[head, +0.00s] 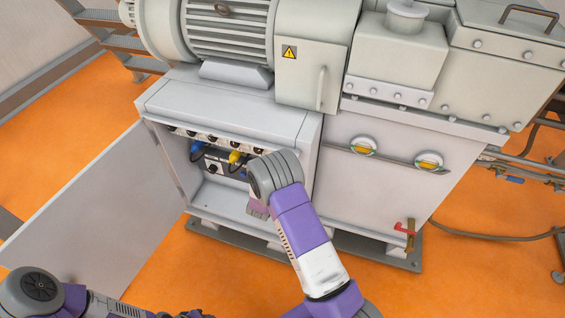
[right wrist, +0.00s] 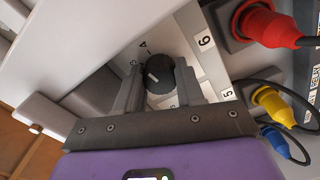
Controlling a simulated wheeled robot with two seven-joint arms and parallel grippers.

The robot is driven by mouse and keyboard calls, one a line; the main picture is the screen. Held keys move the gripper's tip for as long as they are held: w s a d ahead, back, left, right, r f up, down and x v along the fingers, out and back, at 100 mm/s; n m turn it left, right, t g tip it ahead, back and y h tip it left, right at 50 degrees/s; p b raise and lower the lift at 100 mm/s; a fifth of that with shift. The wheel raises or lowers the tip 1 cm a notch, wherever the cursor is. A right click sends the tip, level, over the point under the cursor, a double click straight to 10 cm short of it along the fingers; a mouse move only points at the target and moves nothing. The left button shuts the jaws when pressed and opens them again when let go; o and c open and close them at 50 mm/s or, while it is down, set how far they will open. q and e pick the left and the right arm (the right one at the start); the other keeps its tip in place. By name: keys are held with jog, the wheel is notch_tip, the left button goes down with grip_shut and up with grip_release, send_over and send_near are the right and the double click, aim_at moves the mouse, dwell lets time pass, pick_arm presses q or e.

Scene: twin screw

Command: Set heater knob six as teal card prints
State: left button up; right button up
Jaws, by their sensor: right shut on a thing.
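In the right wrist view a round black knob (right wrist: 160,74) with a pale mark sits on a white panel. Small dial characters are printed around it, one like an A at its upper left; the others are too small or covered to read. The label 6 (right wrist: 205,41) is at its upper right and the label 5 (right wrist: 228,93) is lower right. My right gripper (right wrist: 160,86) has its grey fingers on either side of the knob and is shut on it. In the head view my right wrist hides this part of the panel. No teal card is discernible in either view.
The cabinet (head: 230,118) stands open, its door (head: 90,215) swung out to the left. A row of black knobs (head: 212,139) runs under its top edge. Blue (head: 196,152), yellow (head: 235,157) and red (right wrist: 268,25) plugs with cables sit close to the gripper.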

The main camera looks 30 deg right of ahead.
jog(key=shift+m+b, duration=0.35)
jog(key=shift+m, duration=0.65)
jog(key=o, duration=1)
jog(key=shift+o, duration=0.2)
jog(key=shift+a, duration=0.15)
jog(key=p+v, duration=0.1)
jog(key=v, duration=0.6)
jog(key=shift+s+p, duration=0.2)
jog(key=shift+p, duration=0.1)
